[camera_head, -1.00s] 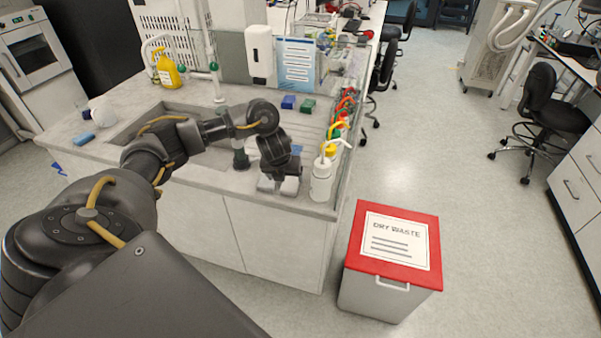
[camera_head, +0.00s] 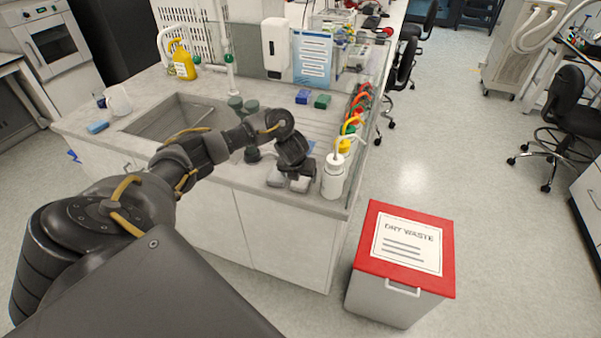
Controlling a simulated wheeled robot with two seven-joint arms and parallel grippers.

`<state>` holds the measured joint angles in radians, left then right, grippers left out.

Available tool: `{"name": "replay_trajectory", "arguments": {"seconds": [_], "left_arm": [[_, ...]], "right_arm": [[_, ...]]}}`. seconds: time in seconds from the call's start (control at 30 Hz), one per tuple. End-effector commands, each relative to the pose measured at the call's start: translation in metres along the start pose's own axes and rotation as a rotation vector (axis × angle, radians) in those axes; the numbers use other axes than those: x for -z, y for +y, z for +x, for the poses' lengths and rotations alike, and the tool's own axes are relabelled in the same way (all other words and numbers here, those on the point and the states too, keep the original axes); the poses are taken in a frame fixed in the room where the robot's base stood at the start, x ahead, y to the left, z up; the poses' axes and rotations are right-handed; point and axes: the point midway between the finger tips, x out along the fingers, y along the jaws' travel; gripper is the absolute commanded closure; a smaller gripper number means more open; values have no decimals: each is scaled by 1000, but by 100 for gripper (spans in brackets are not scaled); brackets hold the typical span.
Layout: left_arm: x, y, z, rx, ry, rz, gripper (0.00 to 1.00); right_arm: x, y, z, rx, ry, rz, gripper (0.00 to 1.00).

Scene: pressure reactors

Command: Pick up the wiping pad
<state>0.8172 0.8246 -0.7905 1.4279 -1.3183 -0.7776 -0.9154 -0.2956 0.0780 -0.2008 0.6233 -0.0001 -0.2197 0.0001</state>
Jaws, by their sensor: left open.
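My left gripper (camera_head: 289,182) is open, its two pale fingers apart and pointing down at the front edge of the counter, just left of a white wash bottle. A small light-blue flat piece (camera_head: 309,147) shows partly behind my left wrist; I cannot tell if it is the wiping pad. A blue block (camera_head: 302,97) and a green block (camera_head: 322,102) lie farther back on the counter. Another blue piece (camera_head: 97,127) lies left of the sink. Nothing is seen held between the fingers. My right gripper is not in view.
The white wash bottle (camera_head: 333,178) stands close to my left gripper, with several coloured-top bottles in a row behind it. The sink (camera_head: 160,122) is to the left. A red-lidded dry waste bin (camera_head: 402,238) stands on the floor in front.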

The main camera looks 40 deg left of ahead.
Motion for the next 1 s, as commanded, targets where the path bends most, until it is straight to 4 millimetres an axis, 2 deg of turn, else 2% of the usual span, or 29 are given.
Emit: {"name": "replay_trajectory", "arguments": {"seconds": [0.1, 0.2, 0.47, 0.57, 0.83, 1.0], "left_arm": [[1, 0, 18, -1, 3, -1, 20], [0, 0, 26, 0, 1, -1, 20], [0, 0, 30, 0, -1, 0, 20], [0, 0, 30, 0, -1, 0, 30], [0, 0, 29, 0, -1, 0, 66], [0, 0, 29, 0, -1, 0, 68]], "right_arm": [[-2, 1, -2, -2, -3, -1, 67], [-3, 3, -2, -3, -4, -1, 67], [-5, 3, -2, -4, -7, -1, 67], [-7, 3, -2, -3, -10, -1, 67], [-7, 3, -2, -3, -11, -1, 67], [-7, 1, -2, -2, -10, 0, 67]]}}
